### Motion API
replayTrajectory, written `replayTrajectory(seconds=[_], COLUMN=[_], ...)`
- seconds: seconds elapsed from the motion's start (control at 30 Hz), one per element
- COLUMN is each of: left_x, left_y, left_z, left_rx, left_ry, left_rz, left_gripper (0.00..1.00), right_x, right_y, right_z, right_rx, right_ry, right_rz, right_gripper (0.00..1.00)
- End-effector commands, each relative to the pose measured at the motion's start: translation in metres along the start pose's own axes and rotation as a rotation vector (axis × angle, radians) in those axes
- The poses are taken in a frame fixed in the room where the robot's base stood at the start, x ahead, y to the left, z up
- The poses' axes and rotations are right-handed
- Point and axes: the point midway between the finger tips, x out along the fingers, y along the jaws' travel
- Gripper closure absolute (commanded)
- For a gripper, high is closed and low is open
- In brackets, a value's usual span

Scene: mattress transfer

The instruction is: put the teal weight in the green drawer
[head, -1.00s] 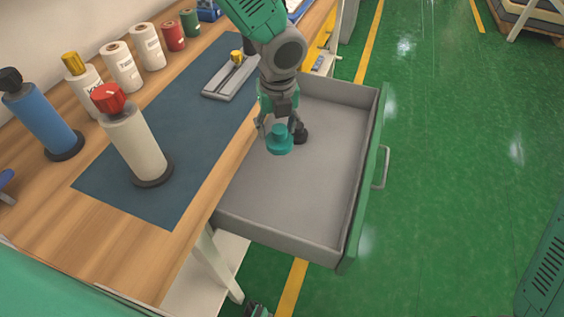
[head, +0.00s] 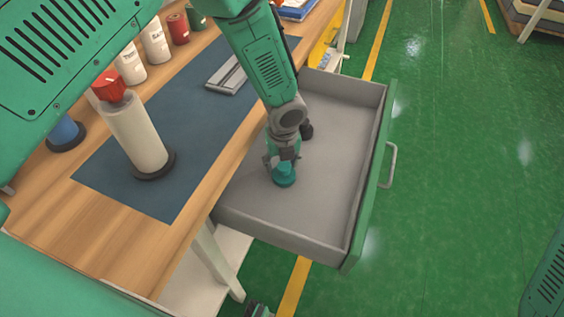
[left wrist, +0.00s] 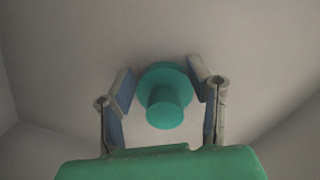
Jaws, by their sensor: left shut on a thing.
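The teal weight (head: 284,175) is a short round piece with a narrower knob on top. My left gripper (head: 283,160) is shut on it and holds it upright inside the open drawer, low over the grey floor. I cannot tell whether the weight touches the floor. In the left wrist view the weight (left wrist: 164,95) sits between the two fingers (left wrist: 162,100). The green drawer (head: 371,200) is pulled out, with a green front, a metal handle and a grey inside. My right gripper does not show.
On the wooden bench (head: 110,240), a white bottle with a red cap (head: 138,135) stands on the blue mat (head: 190,130). The drawer's front part is free.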

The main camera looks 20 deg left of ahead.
Motion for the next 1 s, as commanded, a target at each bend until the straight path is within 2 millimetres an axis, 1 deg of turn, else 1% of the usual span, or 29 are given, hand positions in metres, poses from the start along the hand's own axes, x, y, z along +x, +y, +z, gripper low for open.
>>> replayTrajectory(seconds=[0.23, 0.27, 0.3, 0.33, 0.6, 0.73, 0.87, 1.0], left_x=[0.001, 0.002, 0.001, 0.001, 0.0, -0.007, -0.029, -0.06], left_y=[0.001, 0.001, 0.001, 0.0, 0.0, -0.001, -0.001, 0.0], left_z=[0.001, 0.0, 0.0, 0.0, 0.0, 0.001, 0.001, 0.001], left_rx=[-0.001, 0.0, -0.001, 0.0, 0.0, 0.0, -0.001, -0.002], left_ry=[0.0, 0.001, 0.001, 0.001, 0.0, -0.001, -0.002, -0.001], left_rz=[-0.002, -0.001, 0.0, 0.0, 0.0, -0.001, -0.002, -0.003], left_gripper=[1.0, 0.51, 0.37, 0.32, 0.32, 0.32, 0.32, 0.32], right_x=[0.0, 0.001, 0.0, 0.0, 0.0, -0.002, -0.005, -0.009], right_y=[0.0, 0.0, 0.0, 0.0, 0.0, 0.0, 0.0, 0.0], right_z=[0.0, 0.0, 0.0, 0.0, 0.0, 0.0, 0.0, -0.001], right_rx=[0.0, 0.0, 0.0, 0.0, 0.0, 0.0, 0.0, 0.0], right_ry=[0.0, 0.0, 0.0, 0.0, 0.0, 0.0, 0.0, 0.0], right_rz=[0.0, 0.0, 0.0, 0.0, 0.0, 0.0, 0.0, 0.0], right_gripper=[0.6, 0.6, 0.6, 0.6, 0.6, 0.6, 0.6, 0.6])
